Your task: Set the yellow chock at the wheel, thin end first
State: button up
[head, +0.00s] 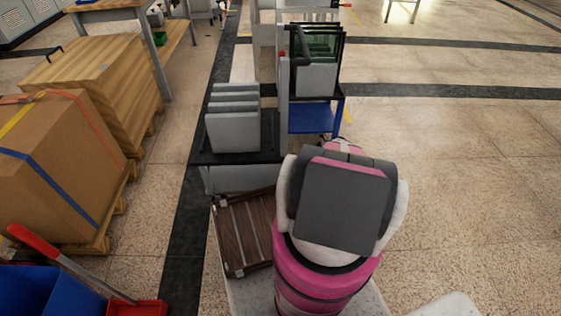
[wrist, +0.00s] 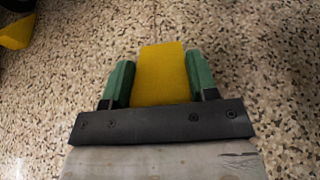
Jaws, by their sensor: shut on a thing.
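The yellow chock (wrist: 162,75) is between the two green fingers of my gripper (wrist: 160,80) in the wrist view. My gripper is shut on it, over a speckled floor. Which end of the chock is thin cannot be told from this angle. A dark round thing (wrist: 17,5), perhaps part of a wheel, is cut off at the top left corner of the wrist view. A second yellow piece (wrist: 16,33) lies on the floor just below it. My gripper and the chock are hidden in the head view behind my own pink and grey arm.
A cart with grey panels (head: 232,128) stands ahead, with a blue cart (head: 313,117) behind it. A strapped cardboard box (head: 62,165) on a pallet, a wooden crate (head: 95,85) and a blue bin (head: 50,292) line the left. The floor at right (head: 470,170) is clear.

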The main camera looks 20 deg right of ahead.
jog(key=w+a, duration=0.1)
jog(key=a, duration=0.4)
jog(key=w+a, duration=0.2)
jog(key=a, duration=0.3)
jog(key=w+a, duration=0.1)
jog(key=a, duration=0.5)
jog(key=shift+w+a+f, duration=0.1)
jog(key=shift+w, duration=0.2)
jog(key=f, duration=0.2)
jog(key=shift+w+a+f, duration=0.25)
jog(key=shift+a+f, duration=0.05)
jog(key=shift+a, duration=0.1)
jog(key=shift+s+f, duration=0.1)
jog(key=shift+f, duration=0.35)
jog(key=shift+f, duration=0.2)
jog(key=o, duration=1)
jog(key=shift+r, duration=0.1)
